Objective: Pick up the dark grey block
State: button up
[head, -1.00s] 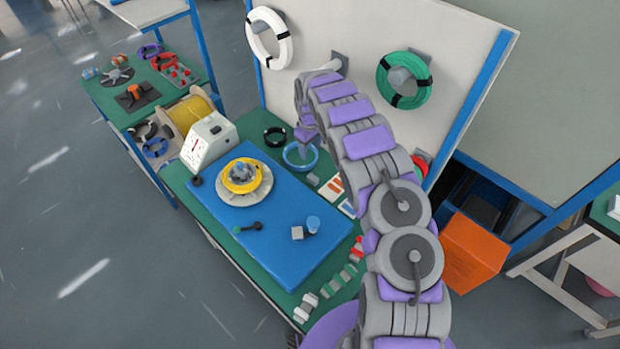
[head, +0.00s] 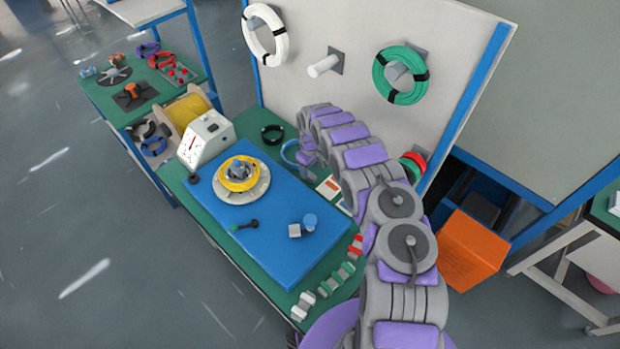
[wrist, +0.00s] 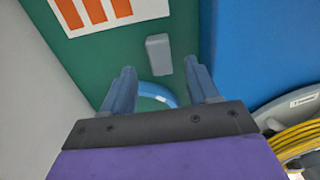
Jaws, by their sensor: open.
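A grey block (wrist: 159,54), apparently the dark grey one, lies on the green table top in the wrist view, close to the edge of the blue mat (wrist: 258,50). My gripper (wrist: 160,70) is open and empty. Its two blue-grey fingers stand apart, and the block appears in and just beyond the gap between their tips. Whether the fingers are level with it I cannot tell. In the head view my arm covers this spot, so the block does not show there. The head view also shows the mat (head: 255,262).
A blue ring (wrist: 152,90) shows between the fingers, nearer the palm. A card with orange bars (wrist: 105,12) lies beside the block. The upright panel (head: 345,95) stands behind.

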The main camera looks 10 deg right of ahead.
aim_at(310, 175)
jog(key=f, duration=0.4)
jog(key=shift+s+d, duration=0.2)
jog(key=shift+d, duration=0.05)
jog(key=shift+a+f, duration=0.15)
jog(key=shift+f, duration=0.1)
jog(key=shift+a, duration=0.1)
jog(key=shift+a, duration=0.1)
jog(key=shift+c, duration=0.9)
jog(key=shift+d, duration=0.2)
jog(key=c, duration=0.9)
jog(key=shift+o, duration=0.2)
jog(key=shift+a+r, duration=0.1)
